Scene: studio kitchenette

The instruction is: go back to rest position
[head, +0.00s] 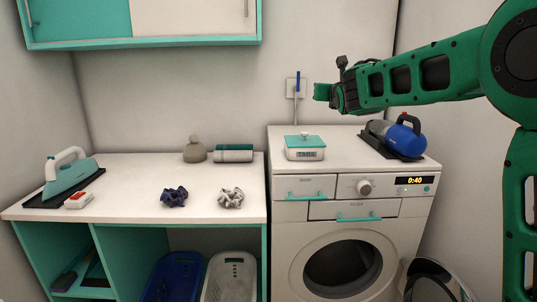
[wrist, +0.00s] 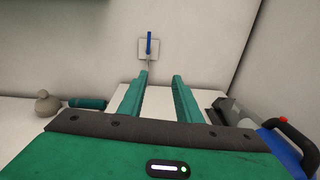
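My green arm comes in from the right in the head view. My gripper (head: 322,92) is held in the air above the white washing machine (head: 350,215), with its fingers toward the wall. In the wrist view its two green fingers (wrist: 160,82) stand apart with nothing between them, so it is open and empty. The wall beyond shows a plate with a blue-handled thing (wrist: 149,46), just past the fingertips in that view; it also shows left of my gripper in the head view (head: 297,85).
Two baskets sit below. A cabinet (head: 150,22) hangs upper left.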

